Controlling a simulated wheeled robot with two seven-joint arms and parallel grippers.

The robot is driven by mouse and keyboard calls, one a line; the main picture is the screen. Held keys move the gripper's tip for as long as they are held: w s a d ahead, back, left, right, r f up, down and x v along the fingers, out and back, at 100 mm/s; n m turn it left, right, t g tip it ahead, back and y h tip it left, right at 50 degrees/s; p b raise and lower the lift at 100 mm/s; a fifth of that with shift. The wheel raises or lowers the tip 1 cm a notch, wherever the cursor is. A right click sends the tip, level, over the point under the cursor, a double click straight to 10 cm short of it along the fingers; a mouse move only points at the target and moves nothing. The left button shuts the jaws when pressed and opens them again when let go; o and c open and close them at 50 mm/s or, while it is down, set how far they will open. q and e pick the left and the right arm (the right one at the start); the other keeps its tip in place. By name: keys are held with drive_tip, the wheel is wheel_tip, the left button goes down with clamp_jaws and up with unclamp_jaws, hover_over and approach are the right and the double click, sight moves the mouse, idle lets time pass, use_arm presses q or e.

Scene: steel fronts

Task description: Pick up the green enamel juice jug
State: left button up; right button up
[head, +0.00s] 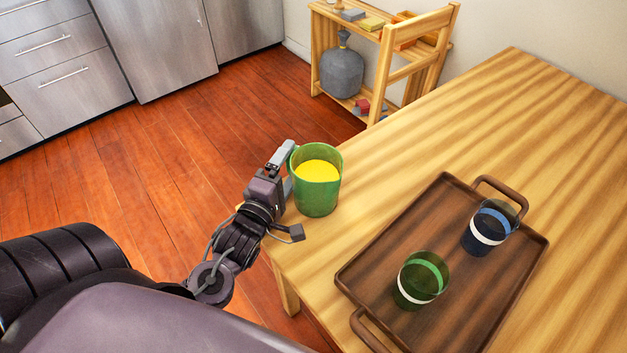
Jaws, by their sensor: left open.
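The green enamel juice jug (317,197) stands upright near the left corner of the wooden table (480,110). It holds yellow juice, and part of its rim and handle shows at its left side. My left gripper (289,196) is open at the left side of the jug. One finger is by the jug's upper left and the other is below its lower left in the picture. I cannot tell whether either finger touches the jug. My right gripper is not in view.
A brown tray (398,239) with two handles lies on the table to the right. It carries a green glass (422,280) and a blue glass (489,228). The table's back part is clear.

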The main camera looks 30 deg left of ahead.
use_arm(q)
drive_tip(key=shift+w+a, duration=0.1)
drive_tip(key=shift+w, duration=1.1)
drive_tip(key=c, duration=1.3)
drive_tip(key=shift+r, duration=0.1)
drive_tip(key=shift+c, duration=0.9)
drive_tip(key=shift+r, duration=0.15)
